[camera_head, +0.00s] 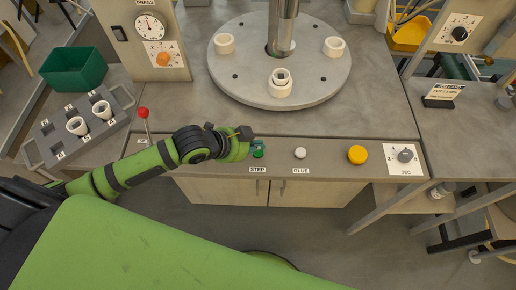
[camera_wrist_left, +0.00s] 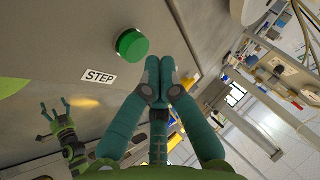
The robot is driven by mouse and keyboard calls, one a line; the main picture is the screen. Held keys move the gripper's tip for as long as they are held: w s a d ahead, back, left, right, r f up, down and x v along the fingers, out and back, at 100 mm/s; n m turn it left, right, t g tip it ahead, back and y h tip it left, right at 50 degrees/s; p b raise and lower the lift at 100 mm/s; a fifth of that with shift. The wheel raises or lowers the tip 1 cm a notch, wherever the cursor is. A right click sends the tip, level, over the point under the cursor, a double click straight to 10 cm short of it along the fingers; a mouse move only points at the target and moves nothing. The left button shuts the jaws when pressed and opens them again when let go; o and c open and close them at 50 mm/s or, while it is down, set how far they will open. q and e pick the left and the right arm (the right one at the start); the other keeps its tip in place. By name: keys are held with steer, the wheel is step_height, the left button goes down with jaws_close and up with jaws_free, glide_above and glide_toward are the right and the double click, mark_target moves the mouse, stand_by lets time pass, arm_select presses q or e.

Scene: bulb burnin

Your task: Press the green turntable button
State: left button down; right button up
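The green button (camera_head: 258,154) is a round cap on the front panel, just above its STEP label (camera_head: 258,169). It also shows in the left wrist view (camera_wrist_left: 131,44), with the STEP label below and left of it. My left gripper (camera_head: 250,143) is at the button in the head view. In the left wrist view its two teal fingers (camera_wrist_left: 164,62) are together, empty, with their tips just right of the button; I cannot tell whether they touch it. My right gripper (camera_wrist_left: 54,107) shows small at the left of that view, its fingers spread and empty.
A white GLUE button (camera_head: 300,153), a yellow button (camera_head: 357,154) and a SEC dial (camera_head: 405,155) sit farther right on the panel. A red-knobbed lever (camera_head: 143,114) stands near my left forearm. The turntable (camera_head: 235,85) behind carries several white rings.

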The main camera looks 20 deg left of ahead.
mark_target(256, 153)
stand_by(0.7)
arm_select(q)
steer(key=shift+f, duration=0.4)
steer(key=shift+f, duration=0.5)
stand_by(0.5)
steer(key=shift+r, duration=0.1)
steer(key=shift+r+p, duration=0.85)
step_height(256, 153, up, 5)
steer(key=p, duration=0.5)
stand_by(0.9)
